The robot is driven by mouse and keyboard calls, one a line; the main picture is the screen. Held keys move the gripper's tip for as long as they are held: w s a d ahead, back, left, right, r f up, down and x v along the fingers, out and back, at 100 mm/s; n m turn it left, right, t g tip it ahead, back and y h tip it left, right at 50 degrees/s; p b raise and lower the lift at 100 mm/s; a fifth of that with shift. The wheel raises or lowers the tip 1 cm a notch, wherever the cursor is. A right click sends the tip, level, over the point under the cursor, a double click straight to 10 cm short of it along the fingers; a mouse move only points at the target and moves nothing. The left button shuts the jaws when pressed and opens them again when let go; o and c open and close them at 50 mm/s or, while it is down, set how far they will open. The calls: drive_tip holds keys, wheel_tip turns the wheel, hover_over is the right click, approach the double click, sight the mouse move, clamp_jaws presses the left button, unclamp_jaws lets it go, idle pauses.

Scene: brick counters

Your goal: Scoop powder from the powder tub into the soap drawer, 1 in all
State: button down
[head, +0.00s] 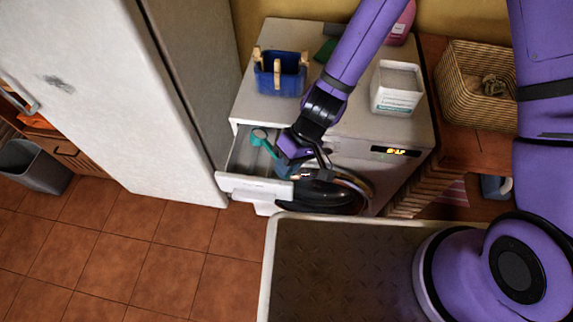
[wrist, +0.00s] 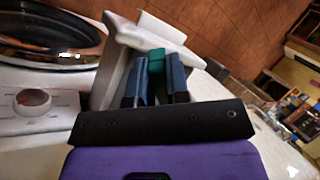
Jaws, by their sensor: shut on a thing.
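The soap drawer (head: 256,188) is pulled out at the top left of the white washing machine's front; its pale walls also show in the wrist view (wrist: 160,40). My gripper (head: 290,160) is at the drawer's right side and is shut on a teal scoop (head: 262,138). The scoop's handle is between the fingers in the wrist view (wrist: 156,62), and its bowl is over the drawer in the head view. Whether powder is in the scoop or drawer, I cannot tell. The white powder tub (head: 397,88) stands on the machine's top, right of my arm.
A blue peg basket (head: 280,74) and a green cloth or sponge (head: 326,50) are on the machine top. A pink bottle (head: 401,24) stands behind the tub. A wicker basket (head: 462,100) is at right, and a white fridge (head: 100,90) stands close on the left.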

drive_tip(key=g+y, duration=0.3)
drive_tip(key=shift+w+d+f+y, duration=0.15)
drive_tip(key=shift+f+y, duration=0.05)
drive_tip(key=shift+y, duration=0.1)
drive_tip(key=g+y, duration=0.1)
drive_tip(key=y, duration=0.1)
drive_tip(key=g+y, duration=0.2)
drive_tip(key=shift+f+g, duration=0.2)
drive_tip(key=shift+g, duration=0.1)
drive_tip(key=t+h, duration=0.2)
drive_tip(key=shift+r+h, duration=0.25)
drive_tip(key=shift+h, duration=0.05)
drive_tip(key=t+h, duration=0.2)
drive_tip(key=h, duration=0.1)
drive_tip(key=shift+r+t, duration=0.1)
drive_tip(key=shift+t, duration=0.3)
drive_tip(key=shift+s+a+t+h, duration=0.1)
drive_tip(key=shift+s+t+h, duration=0.05)
drive_tip(key=shift+t+h, duration=0.6)
drive_tip(key=shift+s+a+t+h, duration=0.1)
drive_tip(key=shift+t+h, duration=0.55)
drive_tip(key=shift+h, duration=0.2)
drive_tip(key=shift+r+t+h, duration=0.1)
drive_tip(key=shift+t+h, duration=0.2)
drive_tip(key=shift+h, duration=0.1)
drive_tip(key=shift+s+a+t+h, duration=0.1)
drive_tip(key=shift+a+t+h, duration=0.05)
drive_tip(key=shift+t+h, duration=0.95)
drive_tip(key=shift+r, duration=2)
